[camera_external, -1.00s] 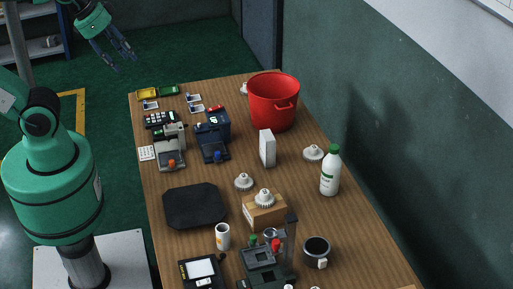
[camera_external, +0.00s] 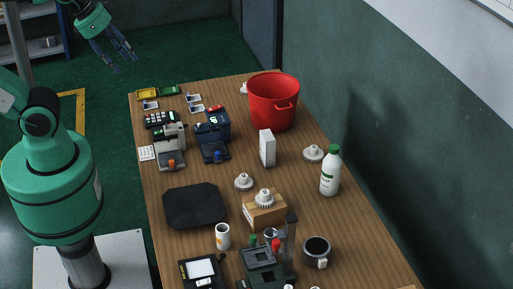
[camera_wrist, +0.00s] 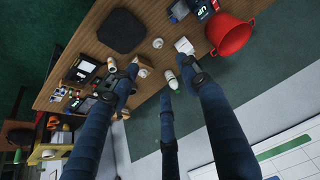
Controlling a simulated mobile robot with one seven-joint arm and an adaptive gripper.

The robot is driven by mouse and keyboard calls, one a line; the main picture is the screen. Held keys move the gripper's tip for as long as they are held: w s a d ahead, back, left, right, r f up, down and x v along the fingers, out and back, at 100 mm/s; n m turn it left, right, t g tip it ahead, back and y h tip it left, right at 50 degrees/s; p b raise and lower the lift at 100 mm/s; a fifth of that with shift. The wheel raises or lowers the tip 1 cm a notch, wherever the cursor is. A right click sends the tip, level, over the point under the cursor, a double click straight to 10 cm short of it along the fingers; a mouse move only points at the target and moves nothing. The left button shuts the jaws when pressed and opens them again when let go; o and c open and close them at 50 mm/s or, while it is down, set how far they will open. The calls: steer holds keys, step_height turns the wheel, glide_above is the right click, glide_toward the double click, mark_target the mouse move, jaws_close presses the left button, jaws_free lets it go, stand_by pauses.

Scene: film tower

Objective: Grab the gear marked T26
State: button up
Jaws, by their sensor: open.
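Several pale grey gears show in the external view. One gear (camera_external: 264,198) sits on a small wooden block (camera_external: 262,214). Another gear (camera_external: 243,182) lies on the table just behind it, and a third gear (camera_external: 313,153) lies by the right edge near the bottle. A gear (camera_wrist: 158,43) also shows in the wrist view. No T26 marking is readable on any of them. My gripper (camera_external: 122,54) is open and empty, held off the table's far left side, well away from the gears. Its long dark fingers fill much of the wrist view.
The wooden table (camera_external: 345,240) also holds a red bucket (camera_external: 272,103), a white bottle (camera_external: 330,172), a white box (camera_external: 267,148), a black mat (camera_external: 194,206), a mug (camera_external: 316,251) and a cup (camera_external: 222,236). Devices stand at the far left and front. A wall borders the right side.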

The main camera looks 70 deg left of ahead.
steer(key=w+d+f+g+b, duration=0.1)
steer(key=w+f, duration=0.3)
steer(key=w, duration=0.3)
steer(key=w+d+f+m, duration=0.1)
steer(key=w+f, duration=0.2)
steer(key=w, duration=0.4)
steer(key=w+d+f+g+b, duration=0.1)
steer(key=w+f, duration=0.3)
steer(key=w, duration=0.3)
steer(key=w+d+f, duration=0.1)
steer(key=w+f, duration=0.3)
steer(key=f, duration=0.4)
steer(key=w+d+f+g+b, duration=0.1)
steer(key=w+f, duration=0.3)
steer(key=f, duration=0.4)
steer(key=w+d+f+m+g, duration=0.1)
steer(key=w+f, duration=0.3)
steer(key=f, duration=0.4)
steer(key=shift+w+d+f, duration=0.2)
steer(key=shift+d+f, duration=0.2)
steer(key=shift+b, duration=0.3)
steer(key=b, duration=0.2)
glide_above(243, 176)
steer(key=shift+s+a+f, duration=0.1)
steer(key=shift+s+f, duration=0.05)
steer(key=shift+f, duration=2)
steer(key=shift+s+a+f, duration=0.1)
steer(key=shift+f, duration=2)
